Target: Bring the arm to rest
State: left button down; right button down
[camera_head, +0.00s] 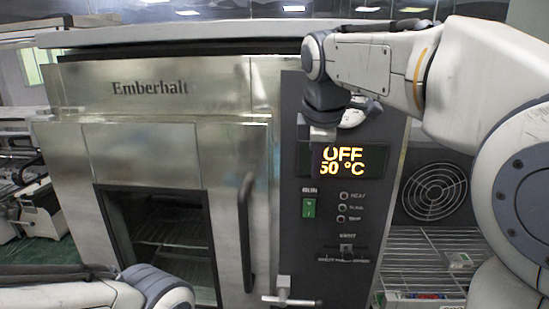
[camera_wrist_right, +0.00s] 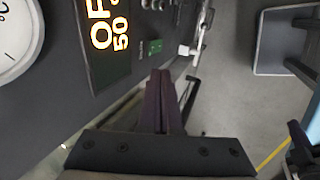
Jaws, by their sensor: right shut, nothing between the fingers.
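My right arm comes in from the right in the head view and bends down in front of the oven's control panel. My right gripper (camera_head: 318,150) hangs by the left side of the lit display (camera_head: 354,161), which reads OFF and 50 °C. In the right wrist view the two dark fingers (camera_wrist_right: 163,82) are together with nothing between them. The display (camera_wrist_right: 103,38) is up and to the left of them there. Part of my left arm shows at the bottom left of the head view, but I do not see its gripper.
The steel oven (camera_head: 160,150) stands close in front, its door with a window and a dark vertical handle (camera_head: 246,225). The panel has a green switch (camera_head: 309,208) and a T-shaped handle (camera_head: 285,291) below. A wire rack (camera_head: 430,250) stands at right. Open floor (camera_wrist_right: 235,110) shows beyond the panel.

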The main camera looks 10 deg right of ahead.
jog(key=s+a+f+m+g+y+b, duration=0.1)
jog(key=s+a+f+m+b, duration=0.1)
jog(key=s+a+f, duration=0.5)
jog(key=s+a+f+m+g+y+b, duration=0.1)
jog(key=s+a+f, duration=0.4)
jog(key=f, duration=0.5)
jog(key=s+a+f+m+g+b, duration=0.1)
jog(key=s+f+m, duration=0.3)
jog(key=s+f, duration=0.7)
jog(key=s+g, duration=0.1)
jog(key=s, duration=0.2)
jog(key=shift+a+g+b, duration=0.3)
jog(key=shift+a+b, duration=0.05)
